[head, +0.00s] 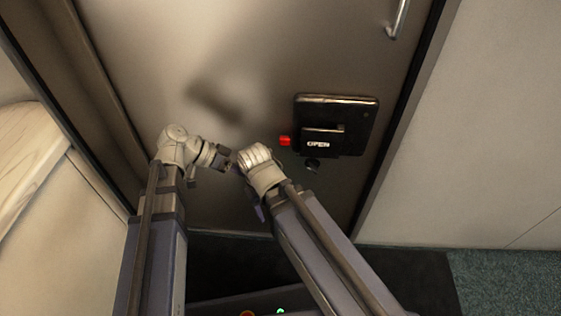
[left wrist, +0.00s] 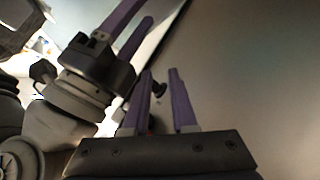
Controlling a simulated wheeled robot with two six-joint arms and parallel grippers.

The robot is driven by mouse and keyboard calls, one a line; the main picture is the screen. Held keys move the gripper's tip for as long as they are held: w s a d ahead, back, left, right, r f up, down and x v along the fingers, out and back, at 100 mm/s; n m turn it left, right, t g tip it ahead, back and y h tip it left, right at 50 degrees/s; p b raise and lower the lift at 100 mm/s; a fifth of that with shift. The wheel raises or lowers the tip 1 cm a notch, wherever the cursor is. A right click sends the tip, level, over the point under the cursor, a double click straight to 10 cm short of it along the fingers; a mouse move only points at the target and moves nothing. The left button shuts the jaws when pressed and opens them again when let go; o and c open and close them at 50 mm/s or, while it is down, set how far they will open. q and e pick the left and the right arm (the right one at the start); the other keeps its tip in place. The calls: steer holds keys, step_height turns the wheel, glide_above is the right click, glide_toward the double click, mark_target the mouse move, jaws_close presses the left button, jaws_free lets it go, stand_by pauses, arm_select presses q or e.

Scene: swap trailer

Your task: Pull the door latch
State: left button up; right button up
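The door (head: 230,60) is a flat grey-brown panel in the head view and looks shut. Its latch (head: 362,118) is a dark plate at the right side with a handle bar and an "OPEN" label. A small red piece (head: 285,141) sits at its left edge. My left gripper (left wrist: 160,74) has two purple fingers standing apart with no object visibly held. In the head view it is mostly hidden near my right wrist, left of the latch. My right gripper (left wrist: 144,10) shows at the upper left of the left wrist view, its purple fingers apart.
A metal grab handle (head: 398,18) is at the top right of the door. A dark round knob (head: 312,165) is below the latch. A pale wall (head: 480,130) stands to the right, and a wood-look surface (head: 30,140) to the left. My two wrists are close together.

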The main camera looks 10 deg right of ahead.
arm_select(q)
steer(key=f+h+b, duration=0.1)
steer(key=f+b, duration=0.1)
steer(key=m+g+h, duration=0.3)
steer(key=m+h, duration=0.3)
steer(key=m, duration=0.4)
glide_toward(321, 141)
steer(key=shift+s+d+f, duration=0.1)
steer(key=shift+d+f, duration=0.35)
steer(key=shift+d, duration=0.3)
steer(key=shift+s+d+f, duration=0.1)
steer(key=shift+d+f, duration=0.35)
steer(key=shift+d, duration=0.3)
arm_select(e)
steer(key=shift+w+a+f, duration=0.1)
steer(key=shift+a+f, duration=0.1)
steer(key=shift+f, duration=0.6)
steer(key=shift+a+f, duration=0.2)
steer(key=shift+f, duration=0.6)
arm_select(q)
steer(key=shift+c, duration=0.3)
jaws_close()
